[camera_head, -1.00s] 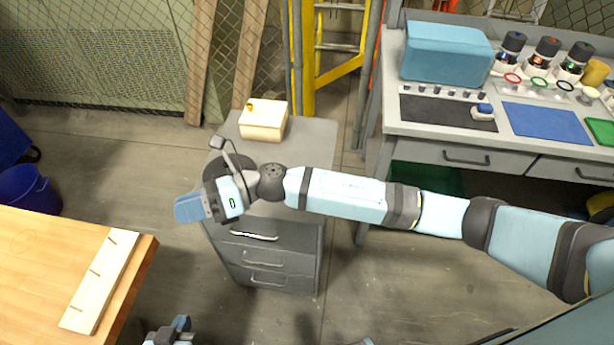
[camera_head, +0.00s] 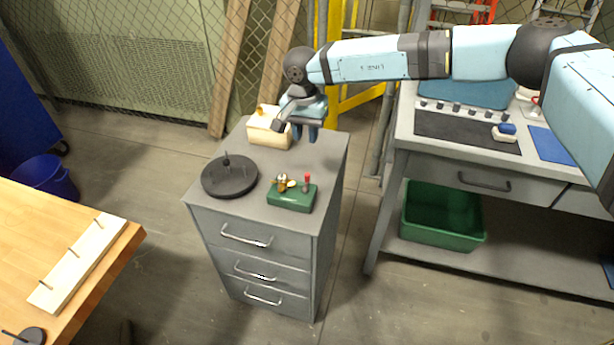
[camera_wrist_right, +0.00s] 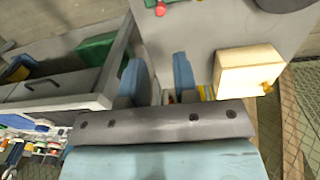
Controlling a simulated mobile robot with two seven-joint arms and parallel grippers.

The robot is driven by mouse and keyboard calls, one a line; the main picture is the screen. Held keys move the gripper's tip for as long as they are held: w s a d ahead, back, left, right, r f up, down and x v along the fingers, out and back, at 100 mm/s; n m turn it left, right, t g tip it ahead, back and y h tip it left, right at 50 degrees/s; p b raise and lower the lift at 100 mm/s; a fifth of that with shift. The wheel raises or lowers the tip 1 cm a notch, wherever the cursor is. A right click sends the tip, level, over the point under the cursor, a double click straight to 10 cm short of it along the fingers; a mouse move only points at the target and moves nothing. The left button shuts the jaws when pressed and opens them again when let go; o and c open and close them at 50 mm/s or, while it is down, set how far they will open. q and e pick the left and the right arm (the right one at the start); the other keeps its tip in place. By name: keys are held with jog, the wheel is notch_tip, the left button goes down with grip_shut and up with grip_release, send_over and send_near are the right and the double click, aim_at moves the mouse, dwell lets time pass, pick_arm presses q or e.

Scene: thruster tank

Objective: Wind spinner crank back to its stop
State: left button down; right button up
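No part is clearly marked as the spinner crank. On the grey cabinet top stands a green box (camera_head: 291,198) with brass parts and a red-tipped lever (camera_head: 307,181). A black round disc (camera_head: 230,176) with a small upright knob lies to its left. A cream box (camera_head: 269,130) with a yellow knob (camera_head: 260,110) stands at the back; it also shows in the right wrist view (camera_wrist_right: 245,70). My right gripper (camera_head: 306,136) is open and empty, fingers down, just right of the cream box. In the wrist view, a gap shows between its fingers (camera_wrist_right: 159,75). My left gripper is out of view.
The grey cabinet (camera_head: 265,235) has three drawers with handles. A workbench (camera_head: 440,150) with a green bin (camera_head: 440,215) beneath stands at right. A wooden table (camera_head: 70,215) with a pegged board (camera_head: 75,265) is at left. Floor between is clear.

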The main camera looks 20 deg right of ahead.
aim_at(307, 174)
notch_tip(307, 174, down, 13)
jog(key=shift+s+d+f+b, duration=0.1)
jog(key=shift+s+b, duration=0.05)
jog(key=shift+b, duration=0.15)
grip_shut()
